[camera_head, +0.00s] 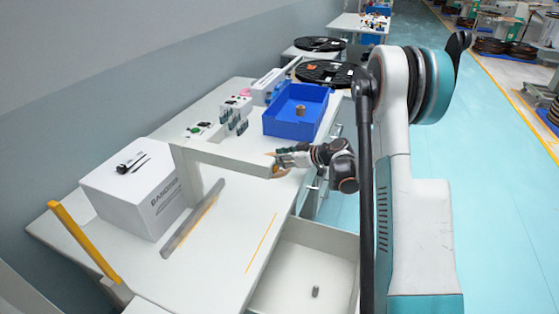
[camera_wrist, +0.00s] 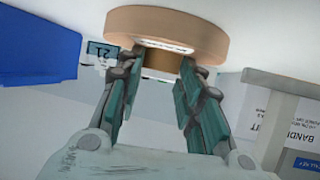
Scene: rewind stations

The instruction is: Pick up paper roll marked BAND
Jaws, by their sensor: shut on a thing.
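A tan paper roll (camera_wrist: 165,28) fills the top centre of the wrist view, with a white strip on its side facing me. My gripper (camera_wrist: 159,68) has its two fingers around a narrower tan part of it, below the wide disc, and is shut on it. In the head view, my gripper (camera_head: 285,157) is at the front right end of the white raised ledge, with a small tan part of the roll (camera_head: 279,172) showing beside it. I cannot read a BAND mark on the roll. Whether it touches the ledge cannot be told.
A white box (camera_head: 168,208) lettered "BAND..." stands left on the table (camera_head: 225,250). A blue bin (camera_head: 285,125) holding a small brown roll stands behind my gripper. An open drawer (camera_head: 285,265) with a small grey cylinder (camera_head: 315,292) is at the front. Cable reels lie farther back.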

